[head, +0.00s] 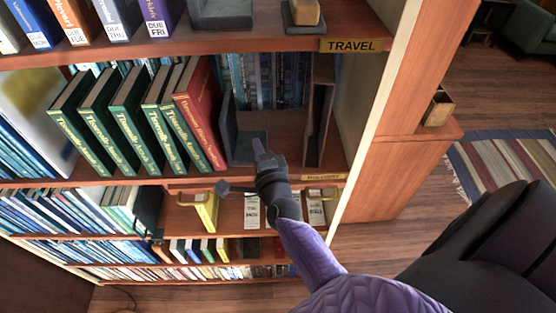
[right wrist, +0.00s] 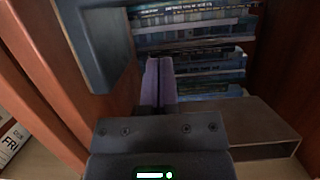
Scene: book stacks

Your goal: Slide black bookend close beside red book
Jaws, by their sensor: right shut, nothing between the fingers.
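The red book (head: 200,115) leans left against a row of green books (head: 130,120) on the middle shelf in the head view. The black bookend (head: 229,125) stands upright just right of the red book. Its flat base reaches right; whether its plate touches the book I cannot tell. My right gripper (head: 259,146) is shut and empty, its fingertips over or at the base, right of the upright plate. In the right wrist view, the shut purple fingers (right wrist: 159,82) point into the shelf, with the dark bookend (right wrist: 98,40) at upper left. My left gripper is not in view.
A hollow brown box (head: 320,112) stands right of the bookend; it also shows in the right wrist view (right wrist: 262,130). Blue books (head: 265,80) line the back. The shelf's wooden side panel (head: 362,100) bounds the right. Some bare shelf lies between bookend and box.

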